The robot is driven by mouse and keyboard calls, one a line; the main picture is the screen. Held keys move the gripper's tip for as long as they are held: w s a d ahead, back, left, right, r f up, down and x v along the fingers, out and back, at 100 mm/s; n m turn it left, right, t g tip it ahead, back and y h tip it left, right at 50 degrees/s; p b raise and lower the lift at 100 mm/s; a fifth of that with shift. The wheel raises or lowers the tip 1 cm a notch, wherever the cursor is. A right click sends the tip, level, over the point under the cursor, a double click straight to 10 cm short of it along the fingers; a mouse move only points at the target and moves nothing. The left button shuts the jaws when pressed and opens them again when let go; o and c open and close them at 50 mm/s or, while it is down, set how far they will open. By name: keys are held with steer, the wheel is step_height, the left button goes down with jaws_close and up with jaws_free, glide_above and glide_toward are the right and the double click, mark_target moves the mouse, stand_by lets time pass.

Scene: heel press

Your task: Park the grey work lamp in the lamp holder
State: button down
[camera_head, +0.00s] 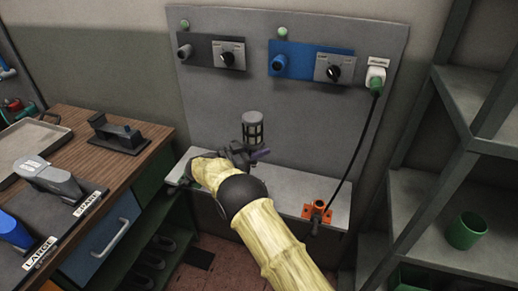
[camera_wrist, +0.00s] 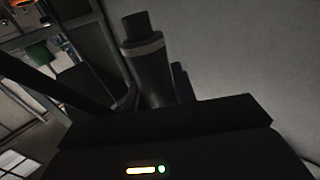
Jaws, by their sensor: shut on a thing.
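The grey work lamp (camera_head: 253,129) has a grey cap and a dark cage. It stands roughly upright, cage up, above the grey bench ledge. My gripper (camera_head: 242,154) is shut on its lower part, which is mostly hidden by the gripper and arm. In the wrist view a dark cylinder with a grey band, seemingly the lamp's handle (camera_wrist: 148,60), sits between my fingers (camera_wrist: 156,95). An orange bracket (camera_head: 316,213) on the ledge, right of my gripper and apart from the lamp, may be the lamp holder; I cannot tell for sure.
A grey back panel (camera_head: 290,110) carries a black unit (camera_head: 212,51), a blue unit (camera_head: 310,61) and a green plug (camera_head: 376,82) whose black cable hangs to the ledge. A wooden bench (camera_head: 150,150) holds a black stand (camera_head: 119,134). Grey shelves (camera_head: 440,205) with a green cup (camera_head: 466,231) stand right.

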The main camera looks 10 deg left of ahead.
step_height(320, 180, down, 6)
steer(key=b, duration=0.4)
steer(key=shift+f, duration=0.15)
stand_by(1.2)
steer(key=shift+f+b, duration=1.2)
stand_by(2.3)
